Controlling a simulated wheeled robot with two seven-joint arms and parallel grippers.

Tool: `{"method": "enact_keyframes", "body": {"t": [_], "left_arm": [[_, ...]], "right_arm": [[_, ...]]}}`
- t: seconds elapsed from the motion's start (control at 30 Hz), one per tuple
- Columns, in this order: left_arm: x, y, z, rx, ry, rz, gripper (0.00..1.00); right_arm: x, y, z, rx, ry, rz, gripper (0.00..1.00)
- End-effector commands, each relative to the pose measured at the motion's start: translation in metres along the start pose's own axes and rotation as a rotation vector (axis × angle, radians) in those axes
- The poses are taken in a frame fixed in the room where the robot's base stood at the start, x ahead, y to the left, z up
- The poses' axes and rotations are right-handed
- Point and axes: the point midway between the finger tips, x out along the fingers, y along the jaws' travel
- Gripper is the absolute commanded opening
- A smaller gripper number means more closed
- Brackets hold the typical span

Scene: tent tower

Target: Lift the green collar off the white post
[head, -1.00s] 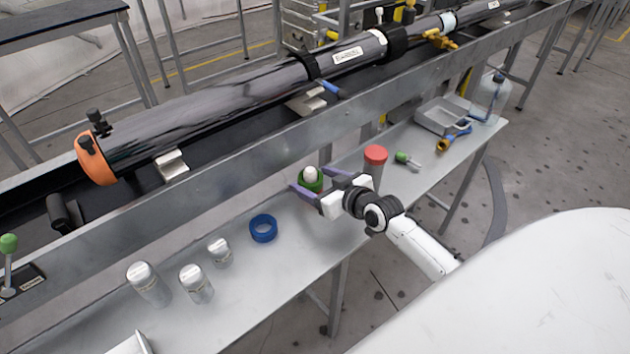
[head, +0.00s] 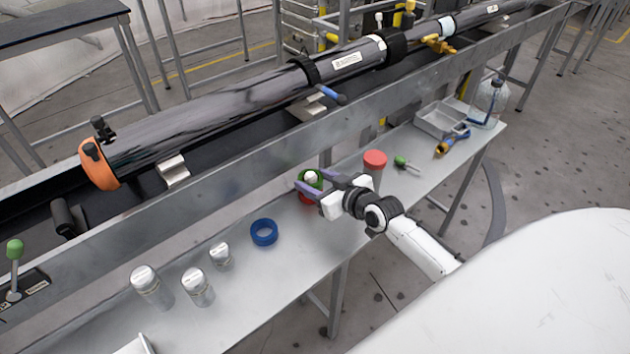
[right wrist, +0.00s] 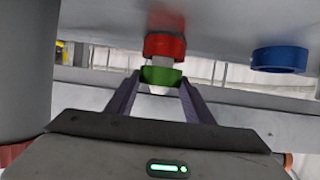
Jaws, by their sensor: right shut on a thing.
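The green collar (head: 317,184) is around the upper part of the white post (head: 311,177), whose tip shows through it. A red ring (head: 306,199) sits lower on the post. My right gripper (head: 310,183) is shut on the green collar from the side. In the right wrist view, which looks upside down, the green collar (right wrist: 162,76) is between the fingertips, apart from the red ring (right wrist: 165,46), with the white post's tip (right wrist: 159,90) past it. My left gripper is not in view.
A blue ring (head: 264,232) and several metal canisters (head: 197,287) stand left on the bench. A red-capped container (head: 374,160) is close to the right of my right gripper. A grey tray (head: 440,120) is farther right. The long dark tube (head: 230,105) runs behind the bench.

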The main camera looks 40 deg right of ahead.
Motion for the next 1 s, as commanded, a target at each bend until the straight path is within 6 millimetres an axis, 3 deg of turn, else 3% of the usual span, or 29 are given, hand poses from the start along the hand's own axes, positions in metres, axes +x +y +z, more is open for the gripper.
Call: {"method": "enact_keyframes", "body": {"t": [0.67,1.0], "left_arm": [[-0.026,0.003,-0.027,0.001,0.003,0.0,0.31],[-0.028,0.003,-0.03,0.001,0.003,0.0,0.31]], "right_arm": [[-0.014,0.0,-0.034,-0.001,0.002,0.0,0.24],[-0.019,0.0,-0.048,-0.001,0.003,-0.001,0.24]]}}
